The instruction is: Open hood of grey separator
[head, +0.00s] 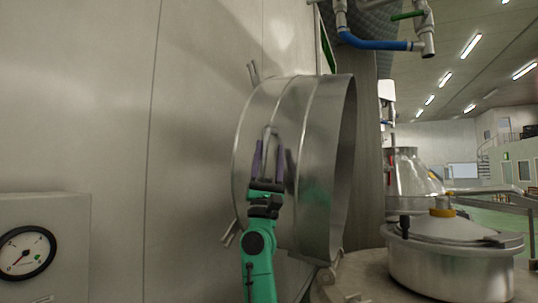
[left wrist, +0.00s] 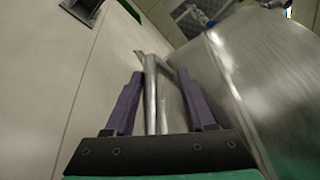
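The hood (head: 325,170) of the grey separator is a wide, shiny metal drum. It stands tipped up on its side, with its open rim facing right. A bent metal bar handle (head: 270,138) sits on its near side and also shows in the left wrist view (left wrist: 151,100). My left gripper (head: 270,160), with purple fingers, is at this handle. In the left wrist view the handle runs between the two spread fingers, with gaps visible on both sides. The separator's base (head: 375,280) is partly visible below right of the hood. My right gripper is not in view.
A tall pale metal wall (head: 180,130) stands close behind and left of the hood. A grey box with a round gauge (head: 25,252) is at lower left. A lidded metal vessel (head: 450,265) stands at right. A blue pipe (head: 372,43) hangs overhead.

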